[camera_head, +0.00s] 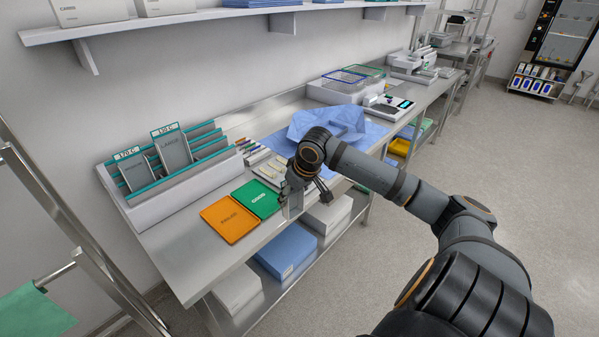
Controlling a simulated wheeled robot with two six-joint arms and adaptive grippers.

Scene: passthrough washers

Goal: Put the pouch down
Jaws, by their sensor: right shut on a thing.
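My right gripper (303,189) reaches in from the right over the steel bench's front edge. It is shut on a pale grey pouch (292,205), which hangs below the fingers near the green tray. The pouch is small in view and partly hidden by the gripper. An orange tray (230,219) and a green tray (258,198) lie side by side on the bench, left of the gripper. A grey rack with teal edges (168,188) stands at the left and holds upright grey pouches (173,152). My left gripper is out of view.
A crumpled blue cloth (330,122) lies behind my wrist. A scale (388,106) and wire baskets (345,78) stand farther right. Boxes (286,250) sit on the lower shelf. Bare steel bench (190,250) shows front left. A wall shelf (150,22) runs above.

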